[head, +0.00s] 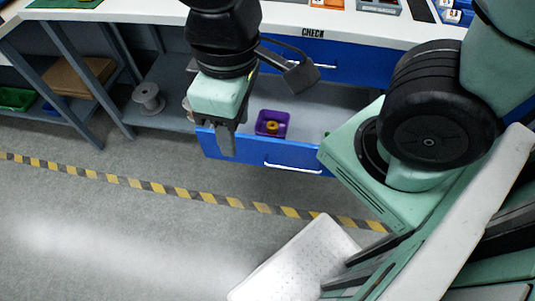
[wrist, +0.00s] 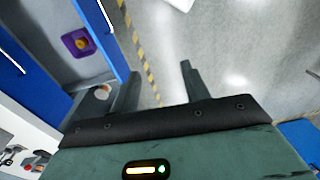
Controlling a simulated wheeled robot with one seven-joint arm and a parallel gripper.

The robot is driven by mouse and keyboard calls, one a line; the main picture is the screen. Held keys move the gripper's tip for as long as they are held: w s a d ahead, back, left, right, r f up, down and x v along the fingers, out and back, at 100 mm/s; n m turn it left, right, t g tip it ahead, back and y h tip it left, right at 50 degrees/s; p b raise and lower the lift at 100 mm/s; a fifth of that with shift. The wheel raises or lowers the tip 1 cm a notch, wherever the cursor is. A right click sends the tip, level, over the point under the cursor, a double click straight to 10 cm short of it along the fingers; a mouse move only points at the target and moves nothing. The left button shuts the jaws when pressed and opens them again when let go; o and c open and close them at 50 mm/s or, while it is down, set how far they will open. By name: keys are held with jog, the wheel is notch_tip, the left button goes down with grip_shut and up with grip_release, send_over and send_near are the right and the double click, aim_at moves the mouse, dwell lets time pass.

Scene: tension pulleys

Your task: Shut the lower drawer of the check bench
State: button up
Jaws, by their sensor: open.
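The lower drawer of the check bench stands pulled out in the head view, with a blue front (head: 255,150) and a white handle (head: 292,167). Its grey inside holds a purple bin (head: 271,123) with a yellow-orange part in it. My gripper (head: 226,142) points down at the drawer's left end and hides part of that corner. In the wrist view my gripper (wrist: 157,88) is open with nothing between its fingers. The left finger is close to the end of the blue drawer front (wrist: 113,45); I cannot tell if they touch. The purple bin (wrist: 78,43) shows there too.
The upper blue drawer (head: 345,65) looks shut under the white bench top marked CHECK. A grey spool (head: 148,98) and a cardboard box (head: 78,76) sit on a shelf at left. Grey floor with a yellow-black stripe (head: 235,203) lies clear before the drawer.

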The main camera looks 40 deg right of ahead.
grip_shut()
jog(key=n+t+h+b, duration=1.3)
jog(key=n+b, duration=0.5)
jog(key=b, duration=0.4)
send_near(203, 134)
jog(key=shift+n+g+h, duration=0.3)
jog(key=shift+g+h, duration=0.3)
jog(key=x, duration=0.2)
jog(key=b+x, duration=0.1)
jog(key=x, duration=0.1)
jog(key=b+x, duration=0.1)
jog(key=x, duration=0.1)
jog(key=shift+w, duration=0.65)
